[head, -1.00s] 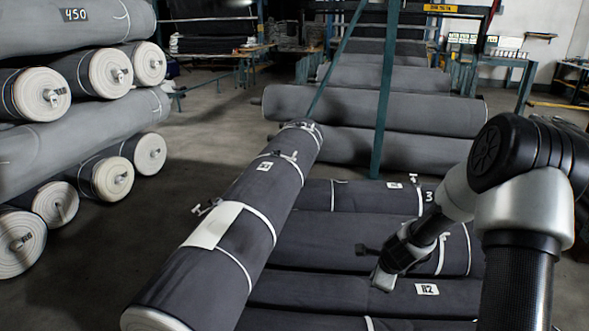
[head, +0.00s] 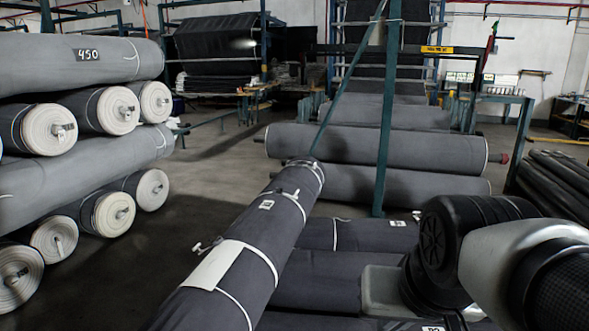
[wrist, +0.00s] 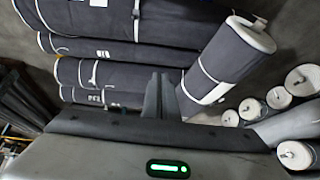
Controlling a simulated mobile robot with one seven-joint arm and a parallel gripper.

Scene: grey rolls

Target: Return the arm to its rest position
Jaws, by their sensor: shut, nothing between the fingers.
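My arm fills the lower right of the head view, its black joint (head: 435,245) and pale link bent low in front of the dark rolls. My gripper is hidden in the head view. In the wrist view my gripper (wrist: 161,80) shows at the middle with its fingers together and nothing between them. Dark fabric rolls lie beyond the fingers in that view, and I see no contact with them.
A dark roll (head: 245,250) with a white label lies slanting at centre, beside flat-lying dark rolls (head: 325,275). Grey rolls (head: 80,65) are stacked at left. A green post (head: 388,130) stands behind. Dark bars (head: 560,175) lie at right. Floor is clear left of centre.

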